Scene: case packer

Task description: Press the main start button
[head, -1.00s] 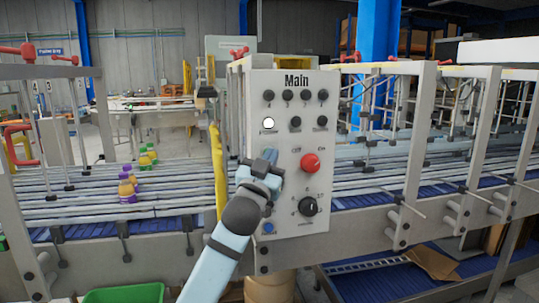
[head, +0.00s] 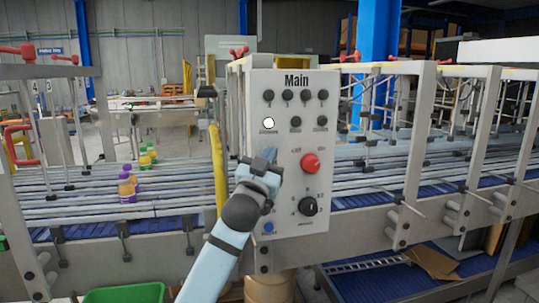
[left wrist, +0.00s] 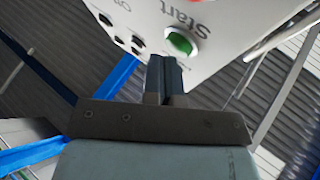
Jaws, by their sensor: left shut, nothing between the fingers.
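The control panel (head: 290,180) headed "Main" stands upright in the middle of the head view. In the left wrist view a green button (left wrist: 180,43) with a pale rim sits on the panel beside the word "Start". My left gripper (head: 267,157) is in front of the panel's left side, and the green button does not show in the head view. In the left wrist view the closed fingertips (left wrist: 165,60) are empty and point at the panel close below the button. I cannot tell whether they touch it. My right gripper is not in view.
The panel also carries a white lit round button (head: 269,123), a red knob (head: 310,163), a black dial (head: 307,206) and a blue button (head: 268,228). Conveyor rails run on both sides, with several bottles (head: 127,188) at left. A green bin (head: 124,293) is below.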

